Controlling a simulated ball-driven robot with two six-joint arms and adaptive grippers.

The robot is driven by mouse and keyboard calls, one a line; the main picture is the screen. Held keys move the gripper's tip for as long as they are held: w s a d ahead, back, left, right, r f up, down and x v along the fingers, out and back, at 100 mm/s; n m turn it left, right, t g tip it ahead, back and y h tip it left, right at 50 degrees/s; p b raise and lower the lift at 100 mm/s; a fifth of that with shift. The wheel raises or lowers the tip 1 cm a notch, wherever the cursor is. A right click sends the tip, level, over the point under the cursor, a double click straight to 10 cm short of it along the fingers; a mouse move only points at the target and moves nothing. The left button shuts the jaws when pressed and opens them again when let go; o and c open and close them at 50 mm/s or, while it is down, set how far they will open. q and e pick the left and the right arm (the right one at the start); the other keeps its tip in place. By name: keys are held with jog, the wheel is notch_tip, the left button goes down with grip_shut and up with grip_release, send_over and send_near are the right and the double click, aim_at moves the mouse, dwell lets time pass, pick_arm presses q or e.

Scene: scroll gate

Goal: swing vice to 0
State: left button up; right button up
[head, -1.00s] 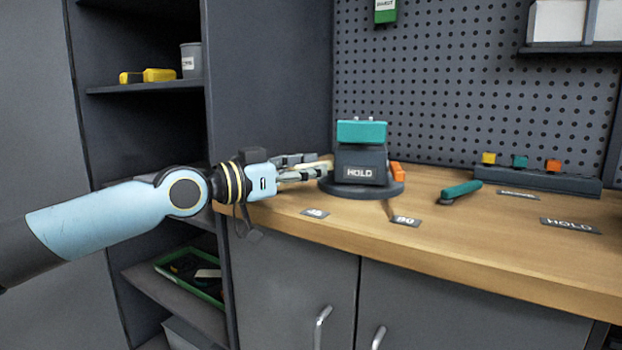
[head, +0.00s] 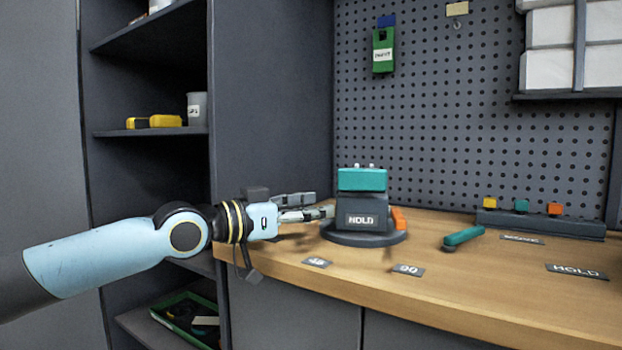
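The vice has a dark body (head: 372,206) with a HOLD label on its front and a teal jaw block (head: 362,180) on top. It stands on a round dark base (head: 365,238) on the bench. An orange tab (head: 398,219) sticks out at the base's right side. Plates marked 45 (head: 317,262) and 90 (head: 408,270) lie in front; no 0 mark is readable. My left gripper (head: 323,204) is level, its fingertips at the vice's left side. Whether they touch it or close on anything is unclear. My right gripper is out of view.
A teal-handled tool (head: 463,238) lies right of the vice. Behind it is a dark rack (head: 541,223) with yellow, teal and orange blocks. A pegboard (head: 440,120) closes the back; shelves (head: 150,132) stand left.

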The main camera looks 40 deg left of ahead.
pick_arm(q)
notch_tip(320, 180, up, 9)
jog(key=shift+f, duration=0.1)
jog(key=shift+c, duration=0.4)
